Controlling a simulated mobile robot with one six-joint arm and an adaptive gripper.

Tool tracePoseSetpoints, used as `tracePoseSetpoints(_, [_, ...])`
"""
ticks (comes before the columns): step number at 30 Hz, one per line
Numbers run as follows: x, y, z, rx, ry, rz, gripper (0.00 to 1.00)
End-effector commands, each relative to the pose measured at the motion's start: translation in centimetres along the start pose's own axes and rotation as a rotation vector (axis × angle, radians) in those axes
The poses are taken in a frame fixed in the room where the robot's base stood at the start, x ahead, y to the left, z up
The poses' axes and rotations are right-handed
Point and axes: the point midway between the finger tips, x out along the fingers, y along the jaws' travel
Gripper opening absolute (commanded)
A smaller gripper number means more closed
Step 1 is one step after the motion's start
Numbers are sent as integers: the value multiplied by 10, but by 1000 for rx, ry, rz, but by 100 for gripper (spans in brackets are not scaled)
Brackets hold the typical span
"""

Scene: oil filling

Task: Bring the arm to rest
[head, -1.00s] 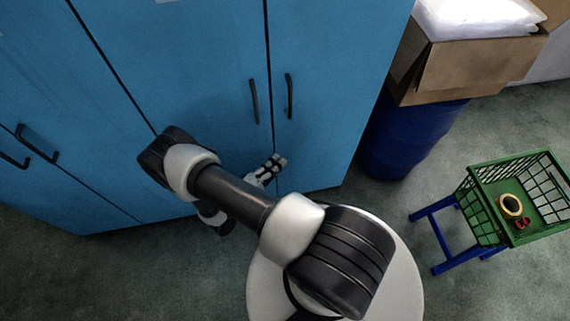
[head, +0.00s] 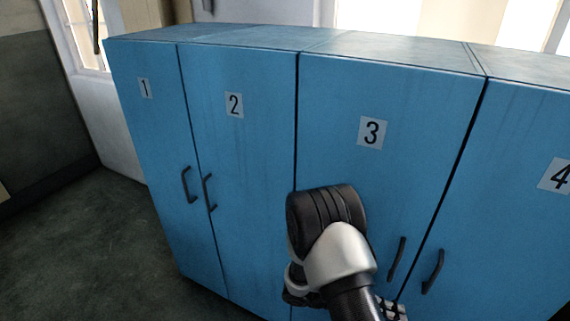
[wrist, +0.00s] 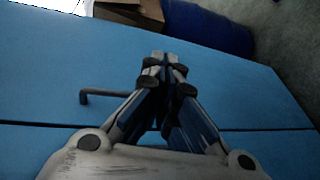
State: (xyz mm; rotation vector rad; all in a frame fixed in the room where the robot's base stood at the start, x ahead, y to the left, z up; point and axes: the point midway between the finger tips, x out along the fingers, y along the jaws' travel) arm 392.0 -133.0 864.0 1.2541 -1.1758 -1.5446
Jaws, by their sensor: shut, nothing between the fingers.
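My gripper (wrist: 164,62) is shut and empty in the wrist view, its fingertips together in front of the blue cabinet doors. In the head view only a small part of my gripper (head: 392,309) shows at the bottom edge, beside my arm. My arm is bent in front of door 3 of the blue cabinet (head: 340,85). The rest of the arm is cut off below the frame.
Cabinet doors numbered 1 to 3 and beyond are closed, with dark handles (head: 397,259) sticking out near my gripper. In the wrist view a handle (wrist: 100,93) is left of the fingers. A cardboard box (wrist: 130,12) and dark blue barrel (wrist: 207,27) stand beyond. Open floor (head: 90,255) lies left.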

Motion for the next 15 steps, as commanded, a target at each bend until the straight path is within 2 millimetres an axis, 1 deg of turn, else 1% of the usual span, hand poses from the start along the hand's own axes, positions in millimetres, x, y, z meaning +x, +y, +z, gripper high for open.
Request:
tracePoseSetpoints(1, [-6,22,4,10,-36,-57,0])
tracePoseSetpoints(6, [-24,74,30,4,-125,-261,0])
tracePoseSetpoints(9, [-35,99,49,3,-148,-392,0])
tracePoseSetpoints(15, [-60,140,88,14,-128,-664,0])
